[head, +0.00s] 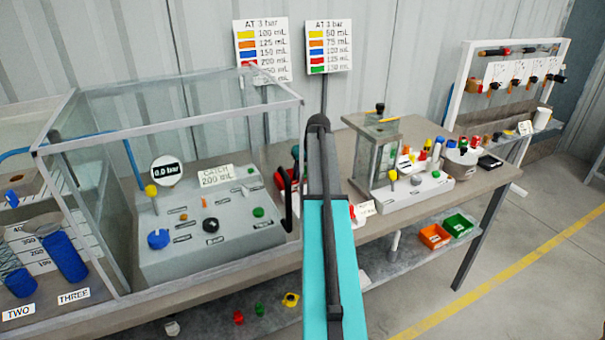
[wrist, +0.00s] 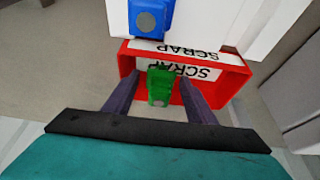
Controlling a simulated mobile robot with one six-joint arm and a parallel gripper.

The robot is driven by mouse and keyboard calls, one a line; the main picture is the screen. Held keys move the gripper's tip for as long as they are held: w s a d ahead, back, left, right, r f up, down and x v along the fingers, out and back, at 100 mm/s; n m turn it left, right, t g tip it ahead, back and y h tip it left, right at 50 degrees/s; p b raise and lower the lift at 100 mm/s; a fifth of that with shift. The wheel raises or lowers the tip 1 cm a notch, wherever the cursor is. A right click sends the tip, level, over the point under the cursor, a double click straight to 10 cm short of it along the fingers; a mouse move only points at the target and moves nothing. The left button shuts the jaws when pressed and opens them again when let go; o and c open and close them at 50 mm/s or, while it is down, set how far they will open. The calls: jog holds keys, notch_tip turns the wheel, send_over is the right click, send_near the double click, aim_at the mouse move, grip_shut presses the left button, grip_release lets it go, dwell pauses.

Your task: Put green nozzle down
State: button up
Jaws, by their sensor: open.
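In the wrist view the green nozzle (wrist: 160,86) is between the two dark fingers of my gripper (wrist: 159,80). The fingers are open, with a gap on each side of the nozzle. The nozzle is over or inside a red bin (wrist: 232,82) labelled SCRAP; whether it rests on the bin floor I cannot tell. In the head view my arm stretches forward, and neither my fingers nor the red bin can be made out clearly.
A blue part (wrist: 150,17) is beside the bin on a white surface. In the head view, a clear-walled test rig (head: 180,122) stands left on the bench. Orange (head: 434,236) and green (head: 457,225) trays sit on the lower shelf. Floor at right is clear.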

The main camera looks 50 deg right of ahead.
jog(key=b+v, duration=0.1)
jog(key=v, duration=1.1)
dwell(0.4)
jog(key=shift+s, duration=0.1)
dwell(0.5)
